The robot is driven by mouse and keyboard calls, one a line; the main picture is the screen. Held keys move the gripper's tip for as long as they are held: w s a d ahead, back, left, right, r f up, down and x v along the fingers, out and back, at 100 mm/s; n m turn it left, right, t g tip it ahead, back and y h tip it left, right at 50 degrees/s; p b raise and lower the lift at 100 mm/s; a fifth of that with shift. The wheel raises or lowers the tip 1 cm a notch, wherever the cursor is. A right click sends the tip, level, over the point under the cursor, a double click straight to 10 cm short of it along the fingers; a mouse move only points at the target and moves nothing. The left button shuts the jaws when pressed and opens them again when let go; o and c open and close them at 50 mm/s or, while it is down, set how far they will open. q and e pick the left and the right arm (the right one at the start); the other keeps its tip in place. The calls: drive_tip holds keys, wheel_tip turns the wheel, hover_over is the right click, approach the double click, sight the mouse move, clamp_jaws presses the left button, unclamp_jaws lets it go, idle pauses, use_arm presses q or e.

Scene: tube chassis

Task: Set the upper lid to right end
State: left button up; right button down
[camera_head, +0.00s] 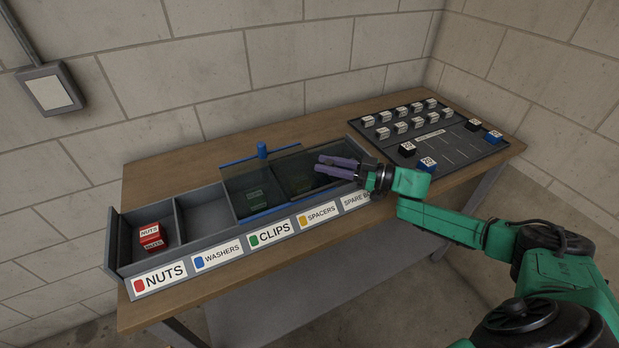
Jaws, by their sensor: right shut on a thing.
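A long grey bin (222,257) on the table has a row of labelled compartments. A see-through lid with blue edges and an upright blue knob (262,150) lies over the CLIPS compartment. A second dark see-through lid (300,176) lies to its right, over the SPACERS compartment. Which lid is the upper one is hard to tell. My right gripper (319,164), with purple fingers, reaches in from the right over the dark lid's right part. It is shut on a part there, apparently this lid's handle, which the fingers hide. My left gripper is out of view.
A red NUTS box (151,237) sits in the leftmost compartment; the WASHERS compartment (206,220) looks empty. A dark board (456,150) with several small labelled blocks lies at the table's right end. A block wall stands close behind. The wooden table (150,178) is bare behind the bin.

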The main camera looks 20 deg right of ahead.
drive_tip(key=shift+d, duration=0.1)
drive_tip(key=c, duration=0.6)
unclamp_jaws()
drive_tip(key=shift+d, duration=0.3)
drive_tip(key=shift+s, duration=0.1)
drive_tip(key=shift+s+d+f, duration=0.1)
drive_tip(key=shift+s+d, duration=0.1)
drive_tip(key=shift+d, duration=0.05)
drive_tip(key=b+v, duration=0.1)
drive_tip(key=v, duration=1.3)
